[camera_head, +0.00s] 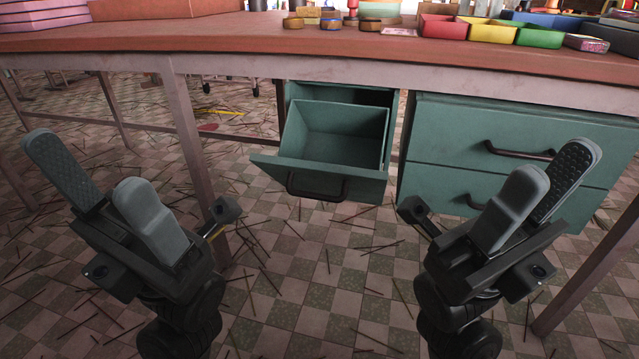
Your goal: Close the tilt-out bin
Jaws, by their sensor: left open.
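The tilt-out bin (345,137) is a green box hanging under the red-topped table, between the table legs. It is tilted outward and open, and its empty inside shows. Its front panel (270,165) carries a dark bar handle (316,190). My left gripper (95,185) is open and empty, to the left of the bin and apart from it. My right gripper (537,190) is open and empty, to the right of the bin, in front of the green drawers. Neither gripper touches the bin.
The table (330,45) spans the view above the bin. A green drawer unit (450,135) with dark handles stands to the right. A table leg (186,135) stands left of the bin. Coloured trays (487,31) sit on the table. Thin sticks litter the checkered floor (320,265).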

